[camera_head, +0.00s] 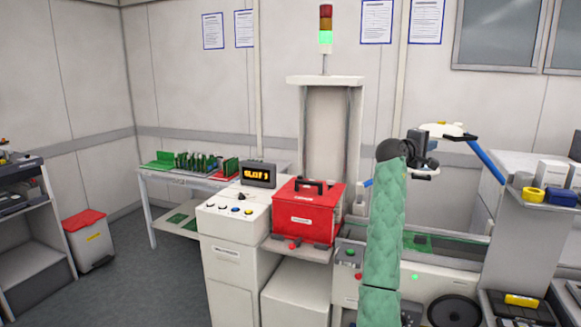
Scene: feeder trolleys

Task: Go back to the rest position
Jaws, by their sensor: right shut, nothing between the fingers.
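My right arm, in a green padded sleeve, rises through the right middle of the head view. Its dark wrist leads to my right gripper (462,136), which points right, high above the machine. The gripper is shut and empty, and it touches nothing that I can make out. My left gripper is not in view.
A red case (307,218) with a black handle sits on a ledge beside a white control box (233,212). Left of it, a table (186,176) bears green boards. A red-lidded bin (88,240) stands on the floor. A grey cabinet (535,235) stands right.

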